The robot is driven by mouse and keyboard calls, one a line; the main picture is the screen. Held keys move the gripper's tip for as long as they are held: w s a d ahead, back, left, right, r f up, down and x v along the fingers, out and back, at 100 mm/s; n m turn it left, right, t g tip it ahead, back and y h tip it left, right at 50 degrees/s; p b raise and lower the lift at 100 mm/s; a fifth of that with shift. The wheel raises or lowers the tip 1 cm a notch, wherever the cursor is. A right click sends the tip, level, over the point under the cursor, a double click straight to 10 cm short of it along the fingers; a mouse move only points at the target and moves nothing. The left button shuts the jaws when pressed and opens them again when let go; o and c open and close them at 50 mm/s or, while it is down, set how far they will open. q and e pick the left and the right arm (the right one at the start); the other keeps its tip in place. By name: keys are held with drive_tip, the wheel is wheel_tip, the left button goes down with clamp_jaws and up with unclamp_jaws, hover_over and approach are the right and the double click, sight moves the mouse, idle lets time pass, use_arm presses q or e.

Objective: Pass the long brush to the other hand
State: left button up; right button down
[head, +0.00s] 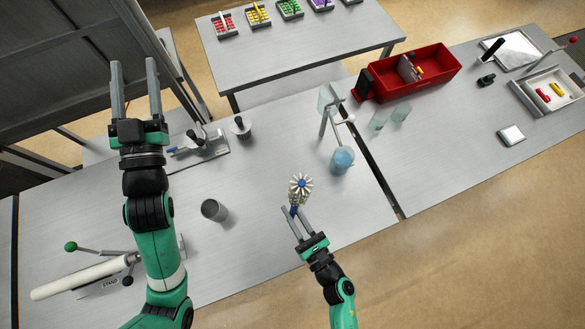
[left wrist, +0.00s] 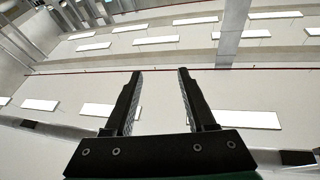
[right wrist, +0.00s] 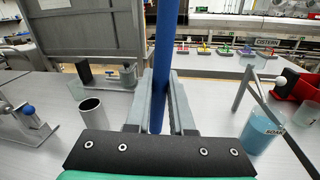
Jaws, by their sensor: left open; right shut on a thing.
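The long brush has a round head of pale bristles (head: 300,185) and a blue handle (right wrist: 162,70). My right gripper (head: 291,211) is shut on the blue handle and holds the brush upright above the table, bristles up. In the right wrist view the handle stands between the two fingers, and the bristle head is out of the picture. My left gripper (head: 135,75) is open and empty, raised at the left, well apart from the brush. The left wrist view shows its two fingers (left wrist: 158,85) apart with nothing between them.
A metal cup (head: 214,210) stands between the arms. A white roller on a stand (head: 85,277) lies at the left. A red bin (head: 420,80) is further back.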

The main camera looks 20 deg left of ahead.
use_arm(q)
drive_tip(key=w+d+r+m+t+h, duration=0.3)
drive_tip(key=d+r+h, duration=0.45)
drive_tip(key=r, duration=0.65)
drive_tip(key=s+d+r+m+t+h, duration=0.1)
drive_tip(key=s+d+r+t+h, duration=0.1)
drive_tip(key=d+r, duration=0.3)
drive_tip(key=s+d+r+t+h, duration=0.2)
drive_tip(key=d+r, duration=0.3)
drive_tip(key=r, duration=0.6)
drive_tip(key=shift+s+d+r+m+t, duration=0.2)
drive_tip(key=shift+s+m+t, duration=0.15)
drive_tip(key=shift+s, duration=0.25)
